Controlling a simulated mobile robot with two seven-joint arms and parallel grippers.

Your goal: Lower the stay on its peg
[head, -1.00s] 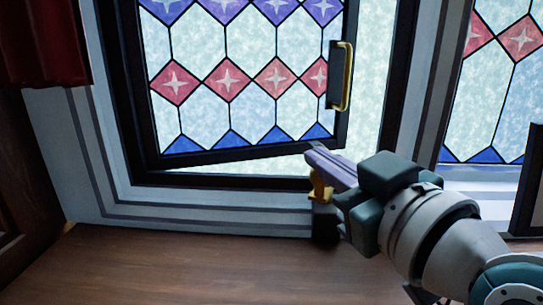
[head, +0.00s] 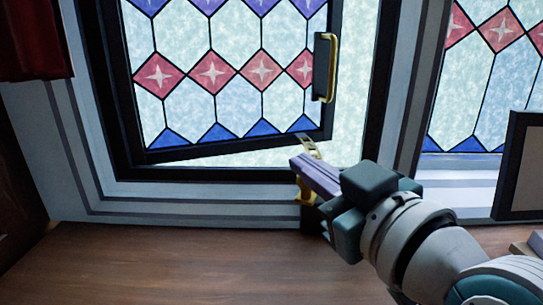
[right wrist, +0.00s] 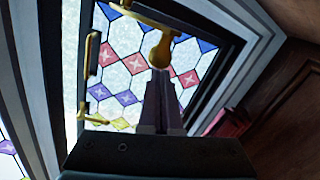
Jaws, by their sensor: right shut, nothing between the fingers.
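The casement window (head: 240,155) is tilted open in its dark frame, its bottom edge standing off from the frame. A brass strip with holes, which looks like the stay (head: 309,146), shows just beyond my right fingertips. A second brass piece (head: 304,193) shows below the fingers; I cannot tell whether it is the peg. My right gripper (head: 297,163) is shut and empty at the sash's lower right corner. In the right wrist view a brass knob (right wrist: 160,50) lies just past the shut fingertips (right wrist: 160,75); I cannot tell whether they touch. My left gripper is out of view.
A brass handle (head: 330,68) on a dark plate sticks out from the sash's right side. A wooden surface (head: 170,265) below the window is clear. A red curtain (head: 35,40) hangs at upper left. A dark-edged panel (head: 520,165) stands at right.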

